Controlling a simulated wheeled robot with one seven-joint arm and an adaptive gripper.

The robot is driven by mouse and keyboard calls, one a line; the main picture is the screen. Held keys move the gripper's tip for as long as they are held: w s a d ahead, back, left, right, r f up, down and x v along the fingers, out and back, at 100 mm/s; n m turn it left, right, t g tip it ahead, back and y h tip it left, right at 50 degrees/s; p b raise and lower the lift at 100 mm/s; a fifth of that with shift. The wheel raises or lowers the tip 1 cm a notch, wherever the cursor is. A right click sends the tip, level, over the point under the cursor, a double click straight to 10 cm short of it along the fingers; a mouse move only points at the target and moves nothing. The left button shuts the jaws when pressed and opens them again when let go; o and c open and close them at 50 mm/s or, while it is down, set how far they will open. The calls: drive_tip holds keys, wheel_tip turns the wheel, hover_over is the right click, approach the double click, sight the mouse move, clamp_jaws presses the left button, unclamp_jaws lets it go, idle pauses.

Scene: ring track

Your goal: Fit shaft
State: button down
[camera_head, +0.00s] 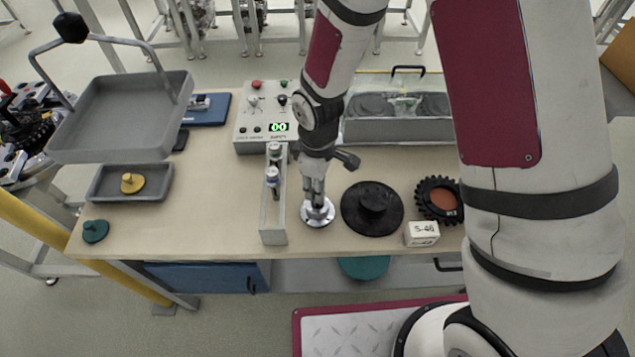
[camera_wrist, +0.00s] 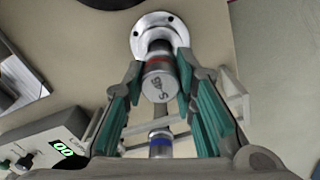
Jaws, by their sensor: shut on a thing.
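A metal shaft with a red band (camera_wrist: 158,70) stands between my fingers in the wrist view, with a marking on its near end face. My gripper (camera_head: 314,192) is shut on it and points down over a round metal flange (camera_head: 318,213). The flange also shows in the wrist view (camera_wrist: 150,20), with bolt holes around its rim. The shaft's far end lines up with the flange's centre; how deep it sits in it I cannot tell. A second shaft with a blue band (camera_wrist: 160,143) stands in the grey rack (camera_head: 273,228), left of my gripper.
A black round disc with a hub (camera_head: 372,207) lies right of the flange, beside a black toothed ring (camera_head: 438,199) and a white card reading S-46 (camera_head: 422,233). A control box (camera_head: 262,112) shows 00. Grey trays (camera_head: 125,115) and a yellow knob (camera_head: 132,183) are left.

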drive_tip(key=shift+f, duration=0.3)
drive_tip(key=c, duration=1.2)
unclamp_jaws()
wheel_tip(320, 180, up, 12)
drive_tip(key=shift+r, duration=0.1)
drive_tip(key=s+d+r+m+t, duration=0.1)
drive_tip(key=s+d+r+m, duration=0.15)
drive_tip(key=d+r, duration=0.4)
drive_tip(key=s+d+r+m+t, duration=0.2)
drive_tip(key=d+r+m, duration=0.15)
drive_tip(key=r, duration=0.55)
drive_tip(key=s+d+r+m+t, duration=0.1)
drive_tip(key=s+d+r+m, duration=0.1)
drive_tip(key=s, duration=0.1)
drive_tip(key=s+d+r+m, duration=0.2)
drive_tip(key=s+r, duration=0.1)
drive_tip(key=s, duration=0.1)
drive_tip(key=s+d+r+m+t, duration=0.1)
drive_tip(key=s+d+r+m, duration=0.1)
drive_tip(key=s+m, duration=0.1)
drive_tip(key=shift+s+r+t, duration=0.25)
drive_tip(key=shift+s+t, duration=0.05)
